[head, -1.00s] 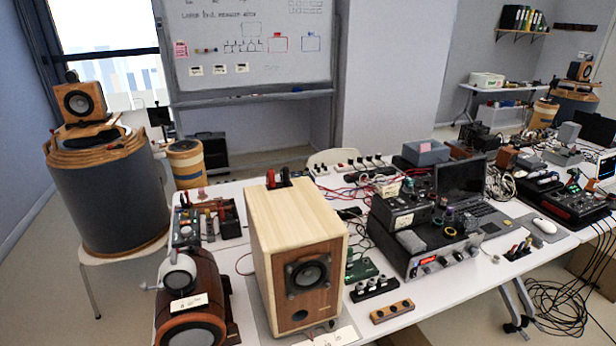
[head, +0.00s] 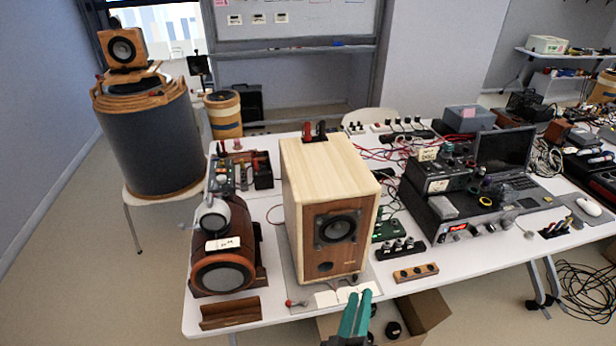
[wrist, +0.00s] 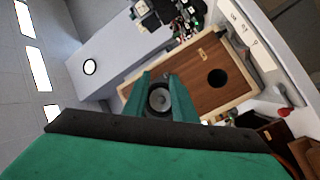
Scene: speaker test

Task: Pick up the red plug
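A small red plug (head: 290,303) lies on the front edge of the white table, left of some white cards, in the head view. In the wrist view a red piece (wrist: 285,113) at the right on the white surface looks like the same plug. Another red upright piece (head: 307,130) stands beside a black one on top of the wooden speaker (head: 300,185). My gripper (head: 358,296) has green fingers and is in front of the table edge, right of the plug. In the wrist view my gripper (wrist: 163,78) shows a gap between its fingers, with the speaker beyond and nothing held.
A brown rounded speaker (head: 222,272) and a wooden trough (head: 229,313) are left of the plug. A socket strip (head: 415,272) and a black amplifier (head: 462,225) stand to the right. An open cardboard box (head: 432,312) is below the table edge.

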